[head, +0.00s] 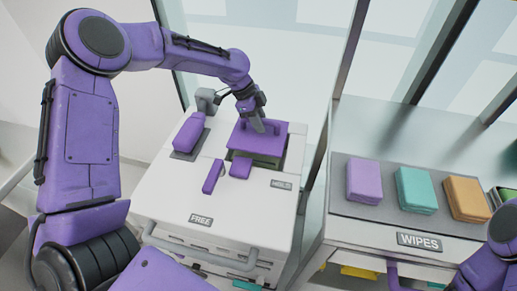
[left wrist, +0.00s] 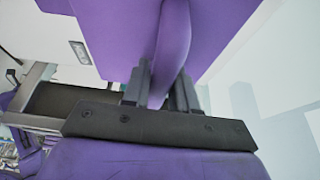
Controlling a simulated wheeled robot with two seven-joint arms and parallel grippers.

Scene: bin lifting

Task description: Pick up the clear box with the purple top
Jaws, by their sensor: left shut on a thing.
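The box with the purple top (head: 270,143) is on the white cart, near the label HELD. A dark greenish band shows under its top, and I cannot make out clear walls. My left gripper (head: 258,121) reaches down onto it from above. In the left wrist view the two dark fingers (left wrist: 160,92) stand on either side of a raised purple handle (left wrist: 173,45) on the flat purple top (left wrist: 115,35), shut on it. The fingertips are partly hidden by the handle. I cannot tell whether the box rests or hangs just above the cart. My right gripper is not in view.
The white cart (head: 175,212) also holds a purple bottle-like thing (head: 189,132) on a grey pad and two small purple pieces (head: 213,177). At right, purple (head: 364,181), teal (head: 416,190) and orange (head: 467,199) packs lie on a tray above the WIPES label. Glass panels stand behind.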

